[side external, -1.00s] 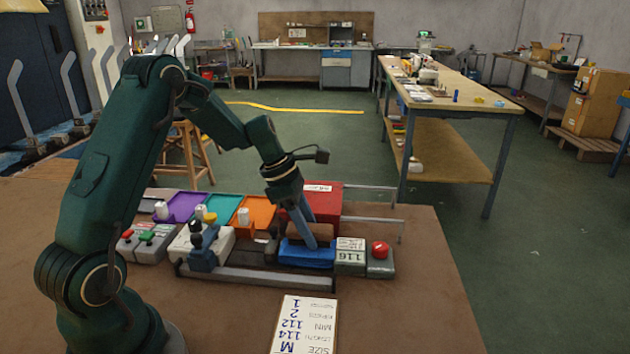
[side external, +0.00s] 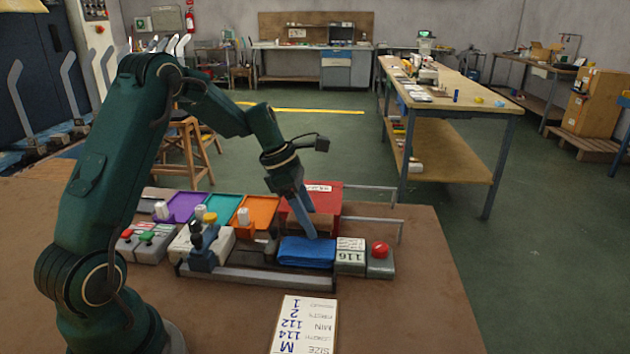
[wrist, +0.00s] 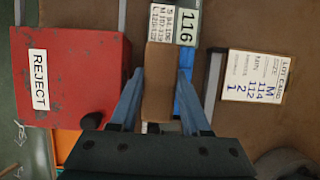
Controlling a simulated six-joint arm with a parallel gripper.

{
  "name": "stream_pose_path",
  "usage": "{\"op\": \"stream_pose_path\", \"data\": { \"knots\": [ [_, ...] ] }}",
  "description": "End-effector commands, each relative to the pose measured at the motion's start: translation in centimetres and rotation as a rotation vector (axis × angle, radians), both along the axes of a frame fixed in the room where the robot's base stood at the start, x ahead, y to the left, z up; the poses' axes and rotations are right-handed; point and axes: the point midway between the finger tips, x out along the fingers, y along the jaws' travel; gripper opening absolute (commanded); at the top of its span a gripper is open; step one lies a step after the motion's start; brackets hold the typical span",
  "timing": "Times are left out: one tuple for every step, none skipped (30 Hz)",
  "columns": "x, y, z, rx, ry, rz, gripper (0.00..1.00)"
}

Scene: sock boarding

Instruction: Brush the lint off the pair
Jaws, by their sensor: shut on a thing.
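The blue folded pair (side external: 306,253) lies flat at the front of the work area, left of the 116 display. Part of it shows beside the right finger in the wrist view (wrist: 182,100); the rest is hidden there. My gripper (wrist: 161,75) is shut on a brown block-shaped brush (wrist: 158,85). In the side view my gripper (side external: 309,236) points down at the back edge of the pair, and the brush (side external: 322,222) shows partly behind the fingers. I cannot tell whether the brush touches the pair. No lint can be made out.
A red REJECT bin (side external: 328,200) stands close behind. The 116 display (side external: 350,256) and a red button box (side external: 380,262) are to the right. Purple (side external: 187,207), green (side external: 222,207) and orange (side external: 258,212) trays sit at the back left. A lot card (side external: 304,325) lies in front.

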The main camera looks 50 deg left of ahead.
Motion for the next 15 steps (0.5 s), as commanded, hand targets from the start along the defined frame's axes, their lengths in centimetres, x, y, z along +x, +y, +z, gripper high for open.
{"op": "stream_pose_path", "data": {
  "knots": [
    [0.1,0.0,0.5,0.002,-0.003,0.000,0.02],
    [0.0,0.1,0.7,0.003,-0.002,-0.001,0.02],
    [0.0,0.1,1.1,0.003,-0.003,0.000,0.02],
    [0.0,0.0,1.4,0.002,-0.002,0.001,0.02],
    [0.0,0.0,1.6,0.003,-0.003,0.001,0.02],
    [0.1,0.0,2.0,0.002,-0.004,0.001,0.02],
    [0.0,0.0,2.3,0.002,-0.003,-0.001,0.02],
    [0.0,0.0,2.5,0.003,-0.003,0.001,0.02],
    [0.0,0.0,2.9,0.002,-0.003,0.000,0.02],
    [0.0,0.0,3.2,0.002,-0.004,0.000,0.02],
    [0.0,0.0,3.4,0.002,-0.004,0.001,0.02],
    [0.0,0.0,3.8,0.002,-0.002,0.001,0.02],
    [0.0,0.0,4.0,0.003,-0.003,0.001,0.02],
    [0.0,0.0,4.3,0.003,-0.003,0.001,0.02],
    [0.0,0.0,4.7,0.003,-0.002,-0.001,0.02]
  ]
}}
